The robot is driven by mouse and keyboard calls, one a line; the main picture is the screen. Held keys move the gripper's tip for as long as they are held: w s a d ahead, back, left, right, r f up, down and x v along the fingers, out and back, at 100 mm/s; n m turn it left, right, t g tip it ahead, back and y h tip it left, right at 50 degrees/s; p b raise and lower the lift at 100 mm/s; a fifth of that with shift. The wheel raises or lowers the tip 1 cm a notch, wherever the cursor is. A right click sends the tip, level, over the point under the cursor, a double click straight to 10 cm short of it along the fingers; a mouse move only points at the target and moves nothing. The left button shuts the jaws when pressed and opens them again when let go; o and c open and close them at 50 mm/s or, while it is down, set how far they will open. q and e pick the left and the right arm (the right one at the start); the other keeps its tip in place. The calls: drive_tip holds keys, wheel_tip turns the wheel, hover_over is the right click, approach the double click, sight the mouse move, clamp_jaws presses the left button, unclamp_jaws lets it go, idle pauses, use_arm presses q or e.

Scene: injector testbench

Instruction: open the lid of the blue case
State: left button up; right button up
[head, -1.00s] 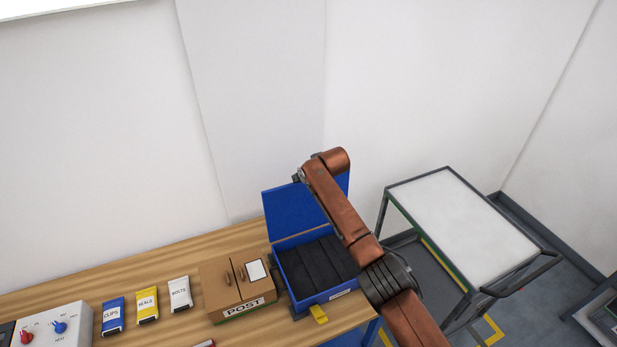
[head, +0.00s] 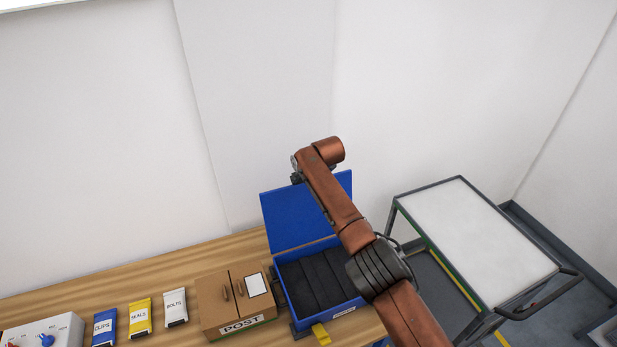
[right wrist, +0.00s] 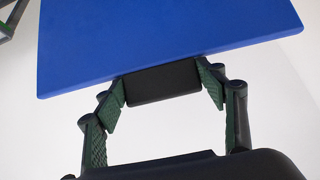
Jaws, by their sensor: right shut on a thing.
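The blue case (head: 292,311) stands on the wooden bench with its lid (head: 290,219) raised, standing up from the back edge. Dark grey foam with slots (head: 315,280) shows inside. A yellow tab (head: 321,333) is at its front. My right arm reaches across the case. In the right wrist view, my right gripper (right wrist: 162,88) is shut on a black handle (right wrist: 165,82) at the edge of the blue lid (right wrist: 165,38). In the head view the gripper's grip is mostly hidden by the arm. My left gripper is in neither view.
A brown POST box (head: 232,304) stands close at the case's left. Further left are BOLTS (head: 175,307), SEALS (head: 140,318) and CLIPS (head: 104,327) packets and a control box (head: 62,330). A white-topped cart (head: 465,235) stands at right. A white wall is behind the bench.

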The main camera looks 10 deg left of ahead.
drive_tip(key=shift+w, duration=0.1)
idle(0.3)
drive_tip(key=o, duration=1.7)
drive_tip(key=shift+a, duration=0.1)
drive_tip(key=shift+s+a+r, duration=0.2)
drive_tip(key=shift+s+r, duration=0.1)
drive_tip(key=shift+s, duration=0.05)
drive_tip(key=shift+d+r, duration=0.15)
drive_tip(key=shift+d, duration=0.1)
drive_tip(key=shift+s+d, duration=0.15)
drive_tip(key=shift+s, duration=0.4)
drive_tip(key=shift+s+d, duration=1)
drive_tip(key=shift+s, duration=0.55)
drive_tip(key=shift+s+d, duration=1)
drive_tip(key=shift+s, duration=0.55)
drive_tip(key=shift+s+d, duration=1)
drive_tip(key=shift+s, duration=0.55)
